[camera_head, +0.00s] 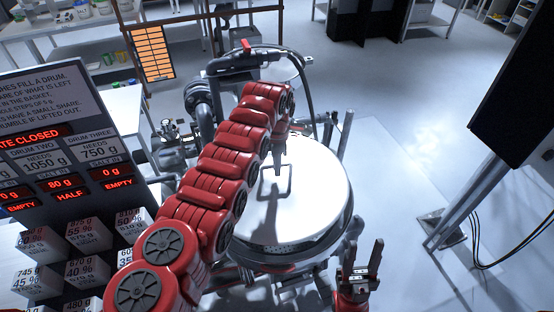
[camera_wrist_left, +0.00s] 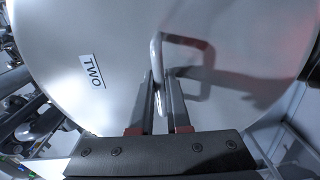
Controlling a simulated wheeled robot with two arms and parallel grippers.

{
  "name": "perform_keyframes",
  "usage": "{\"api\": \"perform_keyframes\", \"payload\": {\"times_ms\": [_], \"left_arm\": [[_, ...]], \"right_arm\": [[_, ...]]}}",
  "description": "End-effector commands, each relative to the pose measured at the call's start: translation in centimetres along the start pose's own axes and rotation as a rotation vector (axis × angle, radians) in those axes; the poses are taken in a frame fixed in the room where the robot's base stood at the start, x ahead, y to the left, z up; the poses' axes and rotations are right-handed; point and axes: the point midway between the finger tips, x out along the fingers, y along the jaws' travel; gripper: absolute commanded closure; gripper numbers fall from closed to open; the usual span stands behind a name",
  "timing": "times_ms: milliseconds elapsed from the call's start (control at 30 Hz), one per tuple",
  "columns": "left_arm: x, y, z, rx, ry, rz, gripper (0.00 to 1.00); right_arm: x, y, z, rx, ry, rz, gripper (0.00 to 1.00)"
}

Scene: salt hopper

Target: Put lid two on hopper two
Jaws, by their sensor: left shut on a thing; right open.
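Lid two is a large white disc (camera_head: 318,200) with a bent-wire handle (camera_head: 289,180). In the left wrist view the lid (camera_wrist_left: 115,45) carries a label reading TWO (camera_wrist_left: 92,72). My left gripper (camera_head: 278,168) reaches over from the left and is shut on the handle; its fingers close on the handle (camera_wrist_left: 185,40) in the wrist view. The round hopper (camera_head: 290,262) is directly under the lid, with its mouth hidden. I cannot tell whether the lid touches the rim all round. My right gripper (camera_head: 361,262) is open and empty at the lower right of the hopper.
A sign board (camera_head: 60,115) with red displays stands at left, above several labelled grey blocks (camera_head: 88,235). A metal frame with hoses (camera_head: 255,60) rises behind the hopper. A dark panel on a stand (camera_head: 510,85) is at right.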

Motion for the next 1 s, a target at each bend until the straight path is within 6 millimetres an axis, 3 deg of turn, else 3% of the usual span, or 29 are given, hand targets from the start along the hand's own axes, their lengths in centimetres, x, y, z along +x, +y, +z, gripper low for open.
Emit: {"api": "perform_keyframes", "payload": {"times_ms": [133,367,800,1000], "left_arm": [[0.0,0.0,0.3,-0.113,-0.004,0.007,1.00],[1.1,-0.1,0.3,-0.139,-0.002,0.004,1.00],[5.8,-0.1,0.2,-0.137,-0.002,0.004,1.00],[7.0,-0.1,0.2,-0.137,-0.001,0.003,1.00]], "right_arm": [[0.6,0.0,-0.1,0.000,0.000,0.000,0.55],[0.0,0.0,0.0,0.000,0.000,0.000,0.55],[-3.5,-0.2,0.6,0.000,0.000,0.000,0.55],[-4.7,-0.2,0.8,0.000,0.000,0.000,0.55]]}}
